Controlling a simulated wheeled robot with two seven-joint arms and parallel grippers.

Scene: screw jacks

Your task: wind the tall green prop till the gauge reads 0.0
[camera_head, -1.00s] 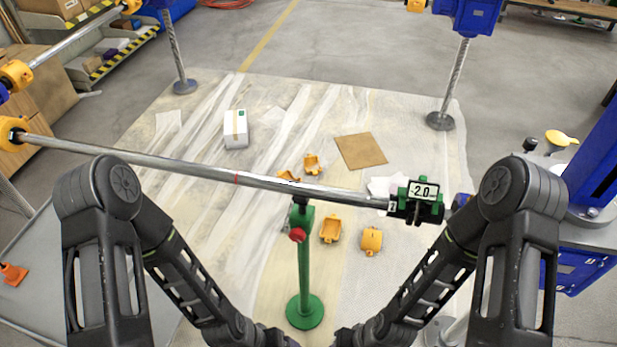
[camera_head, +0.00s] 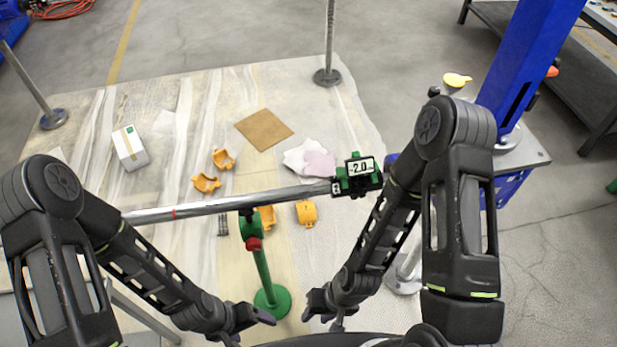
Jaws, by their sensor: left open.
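The tall green prop (camera_head: 262,275) stands upright on its round green foot, with a red knob (camera_head: 254,244) near its top. Its dark head is just under the long metal pipe (camera_head: 215,206); I cannot tell whether they touch. The gauge (camera_head: 360,167), in a green and black clamp at the pipe's right end, reads -2.0. My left gripper (camera_head: 252,328) is open and empty, low and left of the prop's foot. My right gripper (camera_head: 323,318) looks open and empty, low and right of the foot. Neither touches the prop.
Orange clamp pieces (camera_head: 306,212), a white box (camera_head: 130,148), a brown sheet (camera_head: 264,130) and pale rags (camera_head: 308,160) lie on the floor sheet. A metal post (camera_head: 328,60) stands behind. A blue column (camera_head: 525,65) on a grey table stands right.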

